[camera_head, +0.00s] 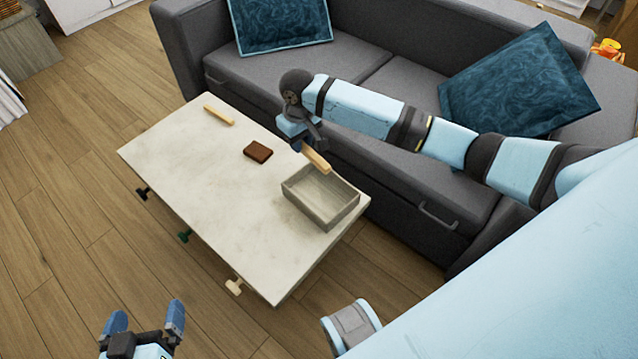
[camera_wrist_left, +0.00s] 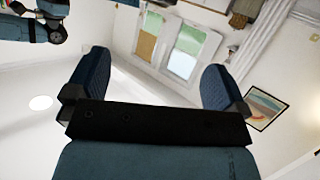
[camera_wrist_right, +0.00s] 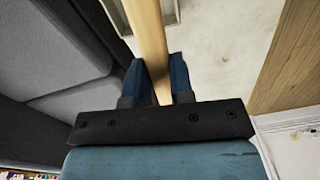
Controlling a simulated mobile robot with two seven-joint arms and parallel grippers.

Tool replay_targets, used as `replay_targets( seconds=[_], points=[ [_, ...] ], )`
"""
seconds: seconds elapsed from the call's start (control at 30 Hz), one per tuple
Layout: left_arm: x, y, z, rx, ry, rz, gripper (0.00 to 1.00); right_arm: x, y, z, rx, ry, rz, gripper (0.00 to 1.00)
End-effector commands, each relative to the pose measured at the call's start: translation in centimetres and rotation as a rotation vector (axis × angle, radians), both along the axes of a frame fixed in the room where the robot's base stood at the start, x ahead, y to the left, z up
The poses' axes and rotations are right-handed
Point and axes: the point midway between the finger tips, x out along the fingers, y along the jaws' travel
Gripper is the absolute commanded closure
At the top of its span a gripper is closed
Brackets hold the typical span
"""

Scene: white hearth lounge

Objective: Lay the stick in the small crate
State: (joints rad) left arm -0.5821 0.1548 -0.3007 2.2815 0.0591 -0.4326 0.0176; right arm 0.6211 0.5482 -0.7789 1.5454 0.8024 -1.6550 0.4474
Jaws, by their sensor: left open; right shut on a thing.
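My right gripper (camera_head: 303,147) is shut on a light wooden stick (camera_head: 316,158) and holds it above the far left rim of the small crate (camera_head: 333,214). In the right wrist view the stick (camera_wrist_right: 148,35) runs up from between the fingers (camera_wrist_right: 160,80), and part of the crate shows behind it. The crate is grey, open-topped and stands at the right end of the table; it looks empty. My left gripper (camera_head: 146,318) is open and empty, low at the front left, away from the table. The left wrist view shows its fingers (camera_wrist_left: 155,85) wide apart.
The pale marble table (camera_head: 200,165) also bears another light wooden stick (camera_head: 219,115) at its far left and a brown block (camera_head: 258,152) near its middle. Knobs stick out along its near side. A grey sofa (camera_head: 400,185) stands close behind. Wooden floor is free at the left.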

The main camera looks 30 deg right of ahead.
Motion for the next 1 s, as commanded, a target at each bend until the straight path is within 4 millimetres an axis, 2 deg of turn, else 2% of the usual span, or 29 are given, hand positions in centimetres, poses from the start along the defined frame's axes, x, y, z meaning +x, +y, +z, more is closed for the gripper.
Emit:
replay_targets(
  seconds=[0.13, 0.33, 0.43, 0.7, 0.83, 1.0],
  points=[
    [-1.2, 1.3, -1.8, 0.061, 0.113, 0.018, 0.0, -0.7, -0.8, -2.3, -0.009, 0.01, 0.048, 1.0],
    [-1.4, 1.4, -3.2, 0.065, 0.124, 0.018, 0.0, -0.8, -1.1, -6.8, -0.016, 0.01, 0.062, 1.0],
    [-0.9, 0.9, -2.6, 0.04, 0.081, 0.01, 0.0, -0.8, -1.1, -9.6, -0.015, 0.011, 0.062, 1.0],
    [0.8, -1.3, 1.9, -0.077, -0.128, -0.024, 0.0, -0.8, -1.1, -16.4, -0.016, 0.01, 0.061, 1.0],
    [1.0, -1.9, 3.5, -0.115, -0.188, -0.034, 0.0, -0.7, -1.1, -18.2, -0.016, 0.009, 0.061, 1.0],
    [1.1, -2.2, 4.3, -0.137, -0.222, -0.041, 0.0, -0.7, -1.0, -19.1, -0.014, 0.008, 0.062, 1.0]
  ],
)
